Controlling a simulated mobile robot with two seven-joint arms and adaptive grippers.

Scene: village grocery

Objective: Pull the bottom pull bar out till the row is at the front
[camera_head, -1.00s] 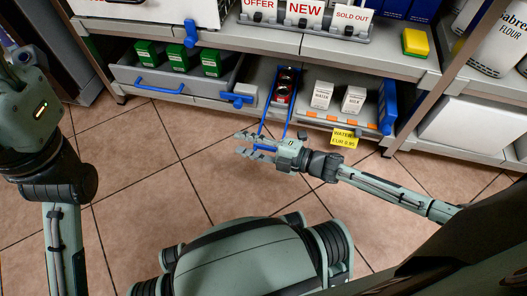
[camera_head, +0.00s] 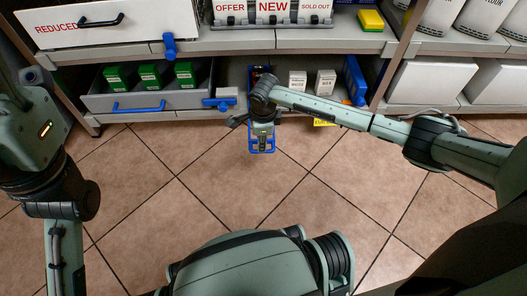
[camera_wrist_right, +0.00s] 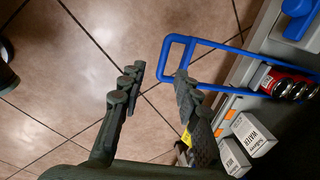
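The blue pull bar (camera_head: 261,151) is a long loop sticking out over the floor from the bottom shelf. In the right wrist view its closed end (camera_wrist_right: 166,62) lies near the fingertips, and its rails run back to a row of red-and-dark cans (camera_wrist_right: 290,87) on the shelf. My right gripper (camera_wrist_right: 158,72) is open; one finger overlaps the loop in the picture, the other is left of it. Contact cannot be told. In the head view the right gripper (camera_head: 258,122) is over the bar and my forearm hides most of the cans. My left gripper is out of view.
Left of the bar is a grey drawer (camera_head: 160,101) with green boxes and blue handles. Right of it stand white cartons (camera_head: 297,82), a blue box (camera_head: 354,80) and a yellow price tag (camera_head: 324,122). An upper shelf (camera_head: 240,41) overhangs. The tiled floor in front is clear.

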